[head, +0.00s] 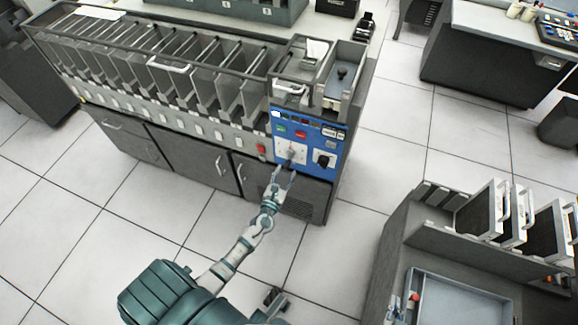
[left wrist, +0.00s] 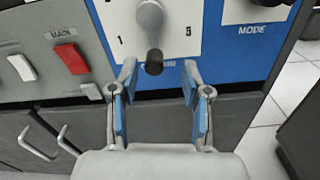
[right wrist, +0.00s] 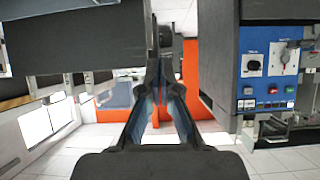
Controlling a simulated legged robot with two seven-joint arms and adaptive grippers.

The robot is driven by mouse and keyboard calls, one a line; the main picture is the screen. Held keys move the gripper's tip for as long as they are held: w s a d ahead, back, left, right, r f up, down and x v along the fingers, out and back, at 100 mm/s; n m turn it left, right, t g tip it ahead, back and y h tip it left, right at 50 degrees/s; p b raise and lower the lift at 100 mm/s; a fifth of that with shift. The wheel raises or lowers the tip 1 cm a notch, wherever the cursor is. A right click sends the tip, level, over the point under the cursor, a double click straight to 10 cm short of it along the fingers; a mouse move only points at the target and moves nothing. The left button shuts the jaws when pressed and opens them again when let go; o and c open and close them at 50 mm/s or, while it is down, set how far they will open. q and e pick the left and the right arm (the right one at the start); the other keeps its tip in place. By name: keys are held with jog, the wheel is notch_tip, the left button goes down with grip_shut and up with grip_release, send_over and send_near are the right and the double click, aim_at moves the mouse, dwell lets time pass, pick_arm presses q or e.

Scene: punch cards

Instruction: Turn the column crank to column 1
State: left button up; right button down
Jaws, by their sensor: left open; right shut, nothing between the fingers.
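The column crank (head: 291,152) is on a white plate on the blue control panel (head: 307,172) at the machine's right end. In the left wrist view the crank has a grey arm (left wrist: 150,18) and a black knob (left wrist: 154,62). It points down, between the printed 1 at left and 5 at right. My left gripper (left wrist: 159,72) is open, its fingertips on either side of the knob with gaps showing. In the head view my left gripper (head: 283,172) is just below the crank. My right gripper (right wrist: 160,70) is shut and empty, away from the crank.
The black MODE knob (head: 324,160) is right of the crank. A red MAIN switch (left wrist: 71,58) is to the left. A row of card bins (head: 170,75) runs along the machine's top. A grey desk unit (head: 460,285) stands at lower right. Tiled floor lies between.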

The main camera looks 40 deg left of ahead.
aim_at(288, 165)
pick_arm(q)
jog(key=x, duration=0.3)
jog(key=shift+w+a+f, duration=0.2)
jog(key=shift+a, duration=0.25)
jog(key=shift+w+a, duration=0.15)
jog(key=shift+a, duration=0.1)
jog(key=shift+d, duration=0.2)
jog(key=shift+d+r, duration=0.15)
jog(key=shift+d, duration=0.1)
grip_shut()
jog(key=shift+a, duration=0.1)
pick_arm(e)
jog(key=shift+w+a+r+t, duration=0.45)
jog(key=shift+w+r+t, duration=0.05)
jog(key=shift+w, duration=0.05)
jog(key=shift+a, duration=0.1)
